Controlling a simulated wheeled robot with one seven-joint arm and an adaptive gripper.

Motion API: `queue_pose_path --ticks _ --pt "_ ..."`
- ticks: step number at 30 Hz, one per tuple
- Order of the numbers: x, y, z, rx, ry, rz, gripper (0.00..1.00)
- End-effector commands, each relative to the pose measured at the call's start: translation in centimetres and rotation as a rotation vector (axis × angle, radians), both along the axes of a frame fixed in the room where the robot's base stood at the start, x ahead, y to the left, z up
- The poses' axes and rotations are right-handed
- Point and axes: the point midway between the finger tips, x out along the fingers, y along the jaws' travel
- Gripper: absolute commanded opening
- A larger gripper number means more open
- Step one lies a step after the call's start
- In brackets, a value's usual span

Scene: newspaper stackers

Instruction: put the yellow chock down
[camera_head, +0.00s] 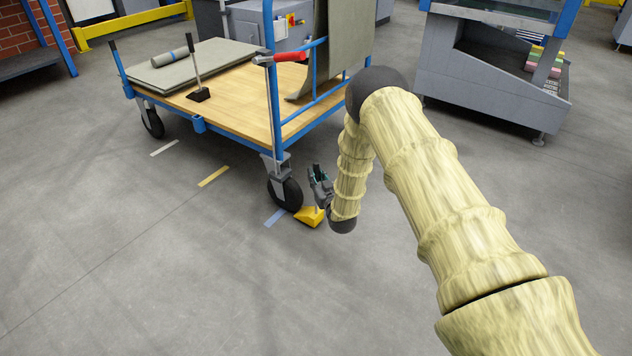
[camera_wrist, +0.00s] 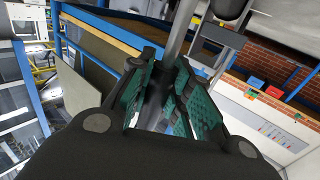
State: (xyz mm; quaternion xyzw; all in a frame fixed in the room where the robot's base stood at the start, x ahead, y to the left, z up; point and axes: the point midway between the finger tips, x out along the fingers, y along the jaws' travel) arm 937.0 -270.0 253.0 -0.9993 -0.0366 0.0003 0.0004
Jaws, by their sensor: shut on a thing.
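The yellow chock (camera_head: 309,217) is a wedge low at the floor, close to the right of the cart's front wheel (camera_head: 285,194). Whether it touches the wheel or rests fully on the floor I cannot tell. My gripper (camera_head: 319,186) is just above the chock, beside the wheel. The wedge itself is hidden in that view.
The blue-framed cart (camera_head: 235,110) with a wooden deck carries grey sheets (camera_head: 195,65) and a black-based lever (camera_head: 198,93). White, yellow and blue floor marks (camera_head: 275,217) lie beside it. A grey machine (camera_head: 490,75) stands back right. The floor in front is clear.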

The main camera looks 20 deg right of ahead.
Motion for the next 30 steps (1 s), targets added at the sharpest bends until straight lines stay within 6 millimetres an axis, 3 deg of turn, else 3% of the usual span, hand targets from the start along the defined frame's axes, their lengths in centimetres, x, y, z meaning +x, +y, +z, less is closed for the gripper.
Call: queue_pose_path --ticks 22,23,26,30 --pt "0.5 0.0 -1.3 0.000 -0.002 0.000 0.00" --pt "0.4 0.0 -1.4 0.000 0.000 0.000 0.21" --pt "0.4 0.0 -1.4 0.000 0.000 0.000 0.40" --pt "0.4 0.0 -1.4 0.000 0.000 0.000 0.41"
